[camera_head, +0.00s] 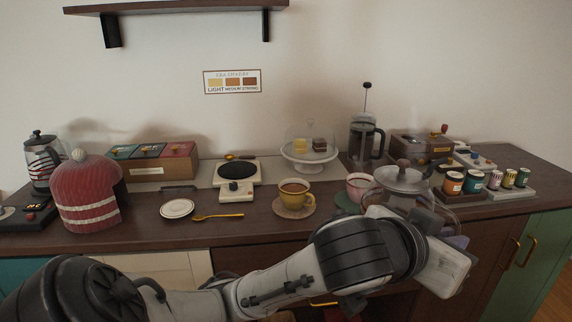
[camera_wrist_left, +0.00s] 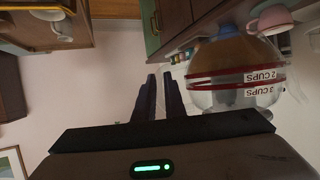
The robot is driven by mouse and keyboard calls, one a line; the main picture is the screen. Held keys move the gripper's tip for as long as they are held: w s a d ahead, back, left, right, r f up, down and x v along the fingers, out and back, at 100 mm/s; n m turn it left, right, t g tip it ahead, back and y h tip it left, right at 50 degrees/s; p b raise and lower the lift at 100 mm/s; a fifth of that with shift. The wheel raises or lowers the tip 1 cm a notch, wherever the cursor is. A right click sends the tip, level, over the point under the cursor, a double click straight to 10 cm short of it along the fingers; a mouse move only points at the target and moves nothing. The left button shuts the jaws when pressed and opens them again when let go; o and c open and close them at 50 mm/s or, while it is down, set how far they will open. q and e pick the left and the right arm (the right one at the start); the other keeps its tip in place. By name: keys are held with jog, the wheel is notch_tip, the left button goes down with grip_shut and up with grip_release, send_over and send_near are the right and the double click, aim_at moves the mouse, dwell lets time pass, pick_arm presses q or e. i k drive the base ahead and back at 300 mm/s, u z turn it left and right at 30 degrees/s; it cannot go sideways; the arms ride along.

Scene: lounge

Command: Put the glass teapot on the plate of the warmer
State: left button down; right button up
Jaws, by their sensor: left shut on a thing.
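The glass teapot (camera_head: 402,178) has a grey lid with a knob and is at the right of the head view, in front of the counter items and partly behind my left arm. In the left wrist view the glass teapot (camera_wrist_left: 235,75) shows red bands and cup marks, beside the fingers. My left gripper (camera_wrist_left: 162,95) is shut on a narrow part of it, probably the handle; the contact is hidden. In the head view the left gripper (camera_head: 455,238) is at the teapot's right side. The warmer (camera_head: 222,183) is white, with an empty round black plate (camera_head: 238,170). My right gripper is not in view.
A yellow cup (camera_head: 296,193) on a coaster and a pink cup (camera_head: 358,185) stand between warmer and teapot. A glass-domed stand (camera_head: 309,155) and a French press (camera_head: 364,140) are behind. A saucer (camera_head: 177,208) and gold spoon (camera_head: 217,217) lie before the warmer.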

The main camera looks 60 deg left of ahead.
aim_at(235, 169)
jog(key=u, duration=0.3)
jog(key=i, duration=0.75)
jog(key=u, duration=1.25)
jog(key=i, duration=0.85)
jog(key=u, duration=0.15)
